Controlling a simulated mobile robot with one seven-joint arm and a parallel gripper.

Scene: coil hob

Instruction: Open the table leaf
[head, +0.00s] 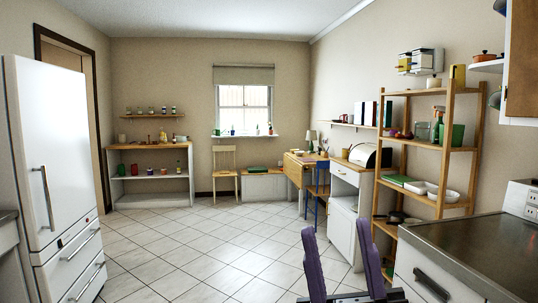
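A small wooden table (306,158) stands far off by the right wall, near the back corner. A wooden panel (295,173), which looks like its leaf, hangs down on the left side. The leaf's edge and any support under it are too small to make out. My gripper (336,228) shows at the bottom of the head view as two purple fingers, spread apart with nothing between them. It is well short of the table.
A blue chair (320,188) stands close in front of the table. A white cabinet (343,217), a wooden shelf rack (446,150) and a counter (480,250) line the right side. A white fridge (62,160) is at left. The tiled floor (205,245) between is clear.

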